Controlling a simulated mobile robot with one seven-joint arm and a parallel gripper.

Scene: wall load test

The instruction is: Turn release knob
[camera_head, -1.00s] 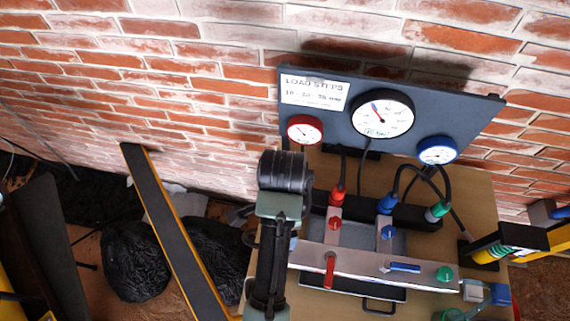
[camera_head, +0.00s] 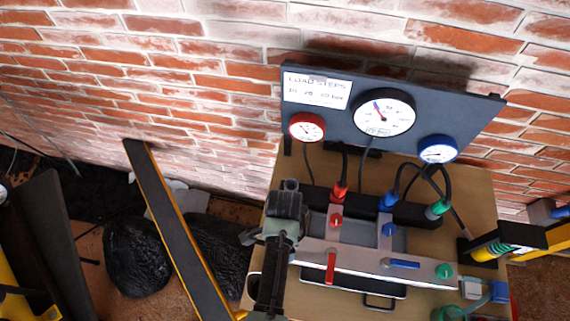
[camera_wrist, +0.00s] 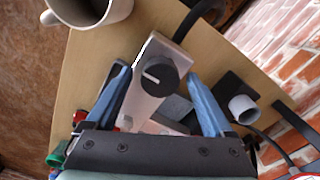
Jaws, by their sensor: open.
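A round black knob (camera_wrist: 160,76) with a white pointer line sits on a metal block (camera_wrist: 146,112) in the wrist view. My gripper (camera_wrist: 158,74) is open, with one blue-grey finger on each side of the knob. Gaps show between fingers and knob, and nothing is held. In the head view my arm stands at the left end of the bench panel and hides this knob; the fingers cannot be made out clearly there.
The metal panel (camera_head: 360,259) carries a red lever (camera_head: 330,266), a blue lever (camera_head: 404,264) and a green knob (camera_head: 444,271). Hoses run behind it to a gauge board (camera_head: 340,110). A white mug (camera_wrist: 112,14) and a grey cylinder (camera_wrist: 243,108) stand near the gripper.

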